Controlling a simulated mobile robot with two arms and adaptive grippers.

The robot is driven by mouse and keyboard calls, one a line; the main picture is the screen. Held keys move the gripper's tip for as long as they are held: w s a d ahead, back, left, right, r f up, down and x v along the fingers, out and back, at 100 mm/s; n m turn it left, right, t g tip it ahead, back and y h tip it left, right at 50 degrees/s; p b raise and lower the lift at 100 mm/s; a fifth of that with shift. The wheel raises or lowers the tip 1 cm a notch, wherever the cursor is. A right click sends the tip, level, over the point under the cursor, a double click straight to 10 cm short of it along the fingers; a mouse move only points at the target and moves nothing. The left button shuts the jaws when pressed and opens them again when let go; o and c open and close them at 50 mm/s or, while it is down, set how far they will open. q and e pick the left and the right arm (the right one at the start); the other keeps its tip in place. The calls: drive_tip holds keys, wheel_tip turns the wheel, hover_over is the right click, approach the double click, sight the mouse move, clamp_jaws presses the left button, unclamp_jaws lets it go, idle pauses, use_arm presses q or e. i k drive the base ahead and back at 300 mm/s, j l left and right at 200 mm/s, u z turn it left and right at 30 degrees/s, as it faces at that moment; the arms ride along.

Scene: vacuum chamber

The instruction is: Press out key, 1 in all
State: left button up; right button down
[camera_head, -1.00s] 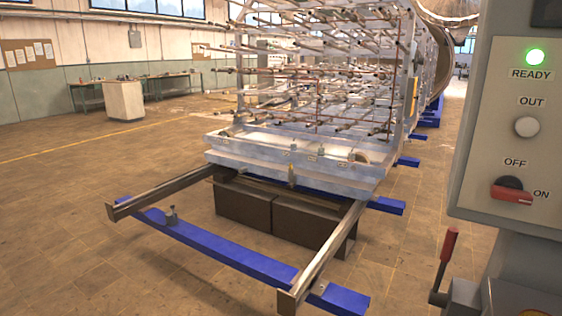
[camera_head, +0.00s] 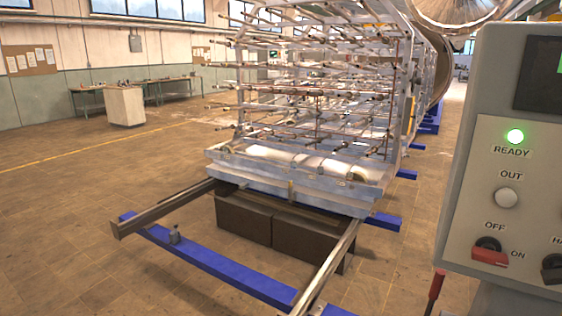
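The OUT key (camera_head: 506,197) is a round white button on the grey control panel (camera_head: 483,150) at the right of the head view. The label OUT stands just above it. A green READY lamp (camera_head: 515,136) is lit higher on the panel. A red OFF/ON switch (camera_head: 490,252) sits below the key. Neither of my grippers is in view, and nothing touches the key.
A metal rack carriage (camera_head: 300,165) with many rods stands on rails (camera_head: 165,207) in the middle. Blue floor beams (camera_head: 215,262) cross below. A red-handled lever (camera_head: 436,285) stands below the panel. Open floor (camera_head: 70,220) lies at left.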

sight(505, 198)
drive_tip(key=z, duration=1.55)
